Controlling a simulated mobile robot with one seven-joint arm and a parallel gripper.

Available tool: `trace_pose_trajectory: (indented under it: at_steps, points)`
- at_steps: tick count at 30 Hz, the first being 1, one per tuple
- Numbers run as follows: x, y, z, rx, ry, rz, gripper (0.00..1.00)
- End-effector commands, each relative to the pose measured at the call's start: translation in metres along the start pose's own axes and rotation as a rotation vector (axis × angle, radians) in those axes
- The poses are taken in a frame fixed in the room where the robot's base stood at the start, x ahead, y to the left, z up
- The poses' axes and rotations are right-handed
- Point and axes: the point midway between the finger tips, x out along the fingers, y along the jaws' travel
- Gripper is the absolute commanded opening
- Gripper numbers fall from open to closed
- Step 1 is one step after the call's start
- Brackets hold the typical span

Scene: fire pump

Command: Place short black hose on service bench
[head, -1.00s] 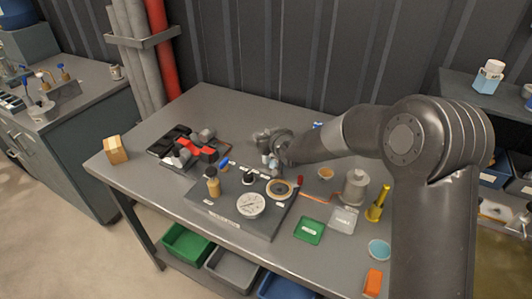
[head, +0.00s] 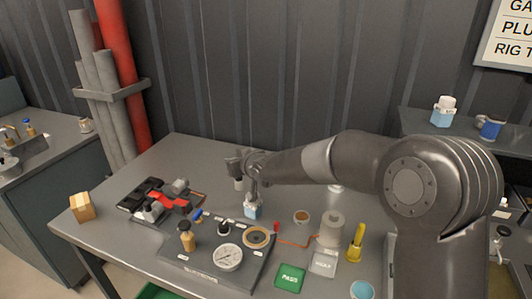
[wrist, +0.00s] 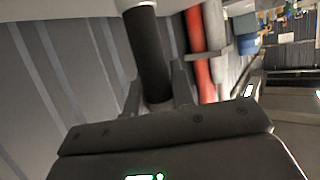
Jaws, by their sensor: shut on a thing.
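The short black hose (wrist: 148,55) is a dark cylinder with a pale end. It stands out between the fingers of my gripper (wrist: 157,88), which is shut on it in the wrist view. In the head view my gripper (head: 243,166) is above the back middle of the grey service bench (head: 195,160), near a small blue and white bottle (head: 252,208). The hose is hard to make out there, and I cannot tell whether it touches anything.
A fixture with a dial gauge (head: 228,257) is at the front middle. A black tray with red parts (head: 165,201) is left of it. A wooden block (head: 82,207) sits near the left edge. A grey cylinder (head: 331,229) and yellow tool (head: 356,242) are at right. The back left is clear.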

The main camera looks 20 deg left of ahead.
Motion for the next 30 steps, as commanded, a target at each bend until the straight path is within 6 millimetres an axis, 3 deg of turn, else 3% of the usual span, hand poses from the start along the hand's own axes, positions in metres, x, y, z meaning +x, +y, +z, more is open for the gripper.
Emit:
trace_pose_trajectory:
  at_steps: [5, 8, 11, 17, 21, 27, 30]
  points:
    - [-0.006, 0.004, -0.006, 0.002, 0.0, 0.008, 0.0]
    - [-0.017, 0.022, -0.003, 0.013, -0.002, 0.038, 0.0]
    - [-0.039, 0.053, 0.002, 0.034, -0.004, 0.095, 0.0]
    - [-0.111, 0.135, 0.023, 0.102, -0.011, 0.266, 0.0]
    - [-0.173, 0.188, 0.044, 0.159, -0.014, 0.404, 0.0]
    - [-0.27, 0.246, 0.08, 0.245, -0.013, 0.608, 0.0]
    - [-0.314, 0.265, 0.097, 0.285, -0.008, 0.701, 0.0]
